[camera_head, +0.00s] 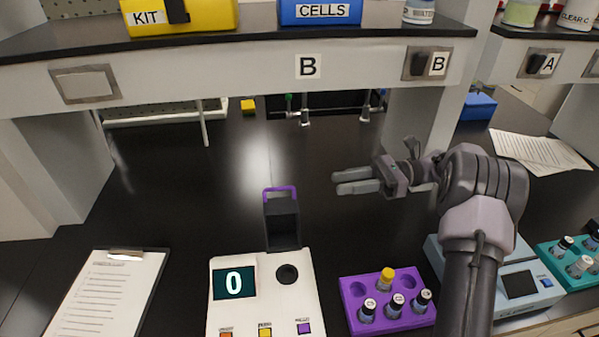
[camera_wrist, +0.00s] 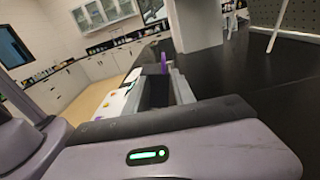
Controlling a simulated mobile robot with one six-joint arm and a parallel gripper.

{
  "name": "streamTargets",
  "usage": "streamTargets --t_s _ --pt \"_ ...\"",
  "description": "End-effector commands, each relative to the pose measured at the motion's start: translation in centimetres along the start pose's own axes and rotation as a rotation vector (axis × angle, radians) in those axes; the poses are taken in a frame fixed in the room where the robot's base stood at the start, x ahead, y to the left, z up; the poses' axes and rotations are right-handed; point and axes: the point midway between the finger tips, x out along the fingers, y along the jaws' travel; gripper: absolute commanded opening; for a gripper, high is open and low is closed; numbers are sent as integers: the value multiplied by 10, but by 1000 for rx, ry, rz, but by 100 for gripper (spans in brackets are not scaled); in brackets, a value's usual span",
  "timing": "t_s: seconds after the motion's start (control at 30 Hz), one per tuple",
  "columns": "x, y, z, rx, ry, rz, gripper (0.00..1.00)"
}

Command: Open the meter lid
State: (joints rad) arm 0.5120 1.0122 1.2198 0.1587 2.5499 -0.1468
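The meter (camera_head: 262,318) is a white box on the black bench, with a display reading 0, a round dark well and several coloured buttons. Its dark lid (camera_head: 283,225) stands upright at the back, raised off the well, with a purple handle (camera_head: 281,190) on top. My gripper (camera_head: 338,181) is to the right of the handle, apart from it, fingers pointing left. In the wrist view the fingers (camera_wrist: 162,78) are apart with nothing held, and the purple handle (camera_wrist: 164,62) shows beyond them. The white meter (camera_wrist: 112,104) is partly visible there.
A purple rack (camera_head: 350,318) with several vials stands right of the meter, with a pale blue device (camera_head: 519,284) beyond it. A clipboard (camera_head: 103,290) lies at left. A shelf (camera_head: 200,88) overhangs the back. The bench behind the lid is clear.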

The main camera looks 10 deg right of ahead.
Motion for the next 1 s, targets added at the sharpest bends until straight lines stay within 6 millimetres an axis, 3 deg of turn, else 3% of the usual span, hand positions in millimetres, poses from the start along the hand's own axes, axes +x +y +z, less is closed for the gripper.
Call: streamTargets --t_s 0.07,0.17,0.7,1.0 --pt "-6 -6 -6 23 -43 -18 31" --pt "2 -8 -7 27 -54 -20 31" --pt "136 -10 -2 27 -50 -17 31" --pt "166 -10 2 29 -51 -19 31"
